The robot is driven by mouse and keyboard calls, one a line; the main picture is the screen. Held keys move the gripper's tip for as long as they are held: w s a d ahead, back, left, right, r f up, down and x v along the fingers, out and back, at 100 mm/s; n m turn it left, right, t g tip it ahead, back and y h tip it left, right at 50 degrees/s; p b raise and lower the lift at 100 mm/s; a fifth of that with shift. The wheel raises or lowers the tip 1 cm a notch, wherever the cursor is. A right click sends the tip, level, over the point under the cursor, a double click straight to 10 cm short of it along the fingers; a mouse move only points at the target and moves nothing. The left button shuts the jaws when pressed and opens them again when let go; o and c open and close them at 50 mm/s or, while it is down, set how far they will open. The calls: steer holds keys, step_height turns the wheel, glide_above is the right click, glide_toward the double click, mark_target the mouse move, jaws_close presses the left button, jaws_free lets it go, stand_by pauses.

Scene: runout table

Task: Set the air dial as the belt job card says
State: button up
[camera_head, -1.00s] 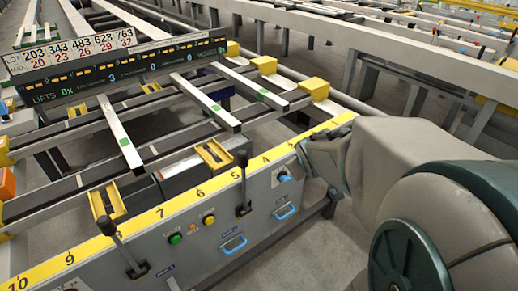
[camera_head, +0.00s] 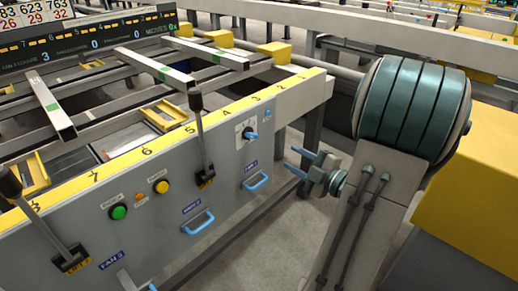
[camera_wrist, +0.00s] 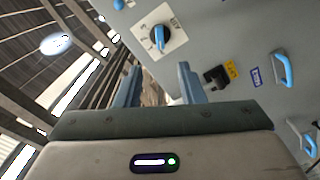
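The air dial (camera_head: 250,134) is a blue knob on a white plate, near the right end of the grey panel front. It also shows in the wrist view (camera_wrist: 158,38), at the upper middle, with its plate tilted. I cannot make out a belt job card.
Levers (camera_head: 202,135) stand out from the panel left of the dial. Blue handles (camera_head: 257,181) project below. Green (camera_head: 119,212) and yellow (camera_head: 161,187) buttons sit further left. A lot and max sign (camera_head: 50,14) is at top left.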

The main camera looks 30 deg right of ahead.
mark_target(255, 137)
steer(key=b+x, duration=0.2)
steer(key=x, duration=1.1)
steer(key=shift+w+a+b, duration=0.15)
steer(key=shift+w+b, duration=0.15)
steer(key=shift+b, duration=0.05)
jaws_close()
